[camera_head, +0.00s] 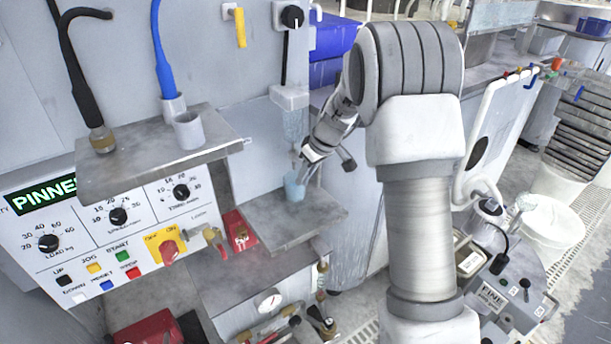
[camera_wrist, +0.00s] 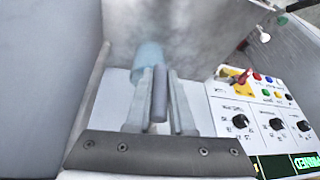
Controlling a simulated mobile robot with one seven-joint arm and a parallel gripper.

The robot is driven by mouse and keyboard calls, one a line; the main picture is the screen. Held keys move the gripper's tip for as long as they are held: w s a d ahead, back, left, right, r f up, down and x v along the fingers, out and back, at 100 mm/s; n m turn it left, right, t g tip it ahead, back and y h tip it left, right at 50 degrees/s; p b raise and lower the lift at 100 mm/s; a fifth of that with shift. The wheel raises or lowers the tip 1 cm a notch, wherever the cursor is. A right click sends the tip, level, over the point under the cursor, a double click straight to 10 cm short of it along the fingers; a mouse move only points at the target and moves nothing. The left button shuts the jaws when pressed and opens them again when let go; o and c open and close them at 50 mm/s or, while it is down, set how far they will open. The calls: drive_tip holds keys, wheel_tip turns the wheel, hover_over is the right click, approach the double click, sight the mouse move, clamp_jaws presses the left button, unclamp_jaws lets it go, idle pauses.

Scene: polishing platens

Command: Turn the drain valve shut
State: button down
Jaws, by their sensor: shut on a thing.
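My gripper (camera_head: 301,177) reaches in from the right, just above the small shelf, close to a light blue cup. In the wrist view my gripper (camera_wrist: 160,75) has both fingers close around a smooth grey rod-like handle (camera_wrist: 159,95), with its near end toward the camera. The light blue cup (camera_head: 294,188) stands on the shelf and also shows just beyond the fingertips in the wrist view (camera_wrist: 148,57). What the handle joins is hidden, so I cannot tell for certain that it belongs to the drain valve or which way it is turned.
The small grey shelf (camera_head: 318,217) lies under my gripper. A clear dispenser (camera_head: 293,122) hangs on the wall above the cup. A control panel (camera_head: 110,235) and an upper shelf (camera_head: 115,182) with a white cup (camera_head: 188,132) are at left. A pressure gauge (camera_head: 267,302) sits below.

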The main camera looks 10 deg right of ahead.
drive_tip(key=y, duration=0.1)
drive_tip(key=g+y, duration=0.1)
drive_tip(key=y, duration=0.1)
drive_tip(key=shift+s+a+m+b, duration=0.2)
drive_tip(key=shift+a+m+b, duration=0.1)
drive_tip(key=shift+m+b, duration=0.1)
drive_tip(key=shift+s+a+r+m+g+y+b, duration=0.1)
drive_tip(key=shift+a+r+m+g+y, duration=0.35)
drive_tip(key=shift+y, duration=1.7)
drive_tip(key=shift+s+a+r+m+g+y+b, duration=0.2)
drive_tip(key=shift+r+m+g+y, duration=0.4)
drive_tip(key=shift+y, duration=1.5)
drive_tip(key=shift+s+a+r+m+g+y+b, duration=0.15)
drive_tip(key=shift+a+r+m+y, duration=0.4)
drive_tip(key=shift+y, duration=1.6)
drive_tip(key=shift+w+d+f+m, duration=0.1)
drive_tip(key=shift+d+f+m, duration=0.05)
drive_tip(key=shift+d+m, duration=0.15)
drive_tip(key=c, duration=0.8)
unclamp_jaws()
drive_tip(key=shift+a, duration=0.1)
drive_tip(key=d, duration=0.5)
drive_tip(key=d+f, duration=0.1)
drive_tip(key=d, duration=1.1)
drive_tip(key=shift+d+f+p, duration=0.2)
drive_tip(key=shift+f+p, duration=0.05)
drive_tip(key=shift+p, duration=0.1)
